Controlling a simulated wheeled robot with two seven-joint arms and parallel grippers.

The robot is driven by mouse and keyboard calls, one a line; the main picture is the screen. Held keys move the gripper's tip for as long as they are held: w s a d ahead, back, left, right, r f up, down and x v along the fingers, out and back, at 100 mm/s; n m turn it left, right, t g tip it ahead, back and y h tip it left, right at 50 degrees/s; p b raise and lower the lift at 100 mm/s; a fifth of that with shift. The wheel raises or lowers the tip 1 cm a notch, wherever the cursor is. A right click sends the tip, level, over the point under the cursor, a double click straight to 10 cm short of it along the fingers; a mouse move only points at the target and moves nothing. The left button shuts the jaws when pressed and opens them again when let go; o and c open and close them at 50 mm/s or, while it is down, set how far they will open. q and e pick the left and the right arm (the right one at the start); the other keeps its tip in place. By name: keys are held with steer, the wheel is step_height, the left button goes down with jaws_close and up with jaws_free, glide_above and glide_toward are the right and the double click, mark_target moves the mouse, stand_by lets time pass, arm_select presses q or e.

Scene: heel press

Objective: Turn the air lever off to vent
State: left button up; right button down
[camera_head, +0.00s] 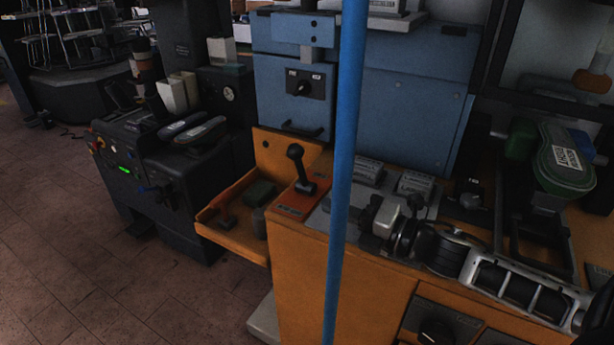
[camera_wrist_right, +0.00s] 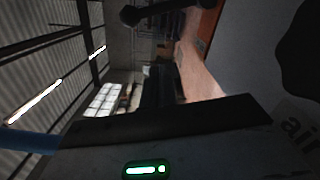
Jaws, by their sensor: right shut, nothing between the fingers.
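A black lever with a ball knob (camera_head: 295,152) stands nearly upright on an orange-red plate (camera_head: 290,208) at the bench's left end. Its ball knob also seems to show at the top of the right wrist view (camera_wrist_right: 130,16). A grey panel (camera_head: 322,218) lies right of that plate; lettering reading "air" (camera_wrist_right: 299,128) shows in the wrist view. My right gripper is shut and empty over the grey panel. My left gripper is out of view.
A blue upright pole (camera_head: 341,180) crosses in front of the bench, between the ball lever and my right gripper. An orange tray (camera_head: 232,236) juts out left. A blue cabinet (camera_head: 415,110) stands behind.

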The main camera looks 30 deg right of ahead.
mark_target(301, 168)
steer(key=x, duration=0.7)
steer(key=shift+w+r+p, duration=0.1)
steer(key=shift+r+p, duration=0.05)
steer(key=shift+p, duration=0.25)
steer(key=shift+w+d+r+p, duration=0.2)
steer(key=shift+w+d, duration=0.3)
steer(key=shift+w, duration=0.1)
steer(key=shift+w+d+r+p, duration=0.15)
steer(key=shift+w+d+r, duration=0.1)
steer(key=shift+w+d, duration=0.3)
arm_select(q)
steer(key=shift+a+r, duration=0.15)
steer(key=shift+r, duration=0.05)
arm_select(e)
steer(key=shift+w+d+r, duration=0.1)
steer(key=shift+w+d, duration=0.15)
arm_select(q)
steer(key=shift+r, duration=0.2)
arm_select(e)
steer(key=shift+r, duration=0.1)
arm_select(q)
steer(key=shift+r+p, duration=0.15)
steer(key=shift+p, duration=0.25)
arm_select(e)
steer(key=shift+w+d+r+m, duration=0.1)
steer(key=shift+w+d+m, duration=0.1)
steer(key=shift+m, duration=0.2)
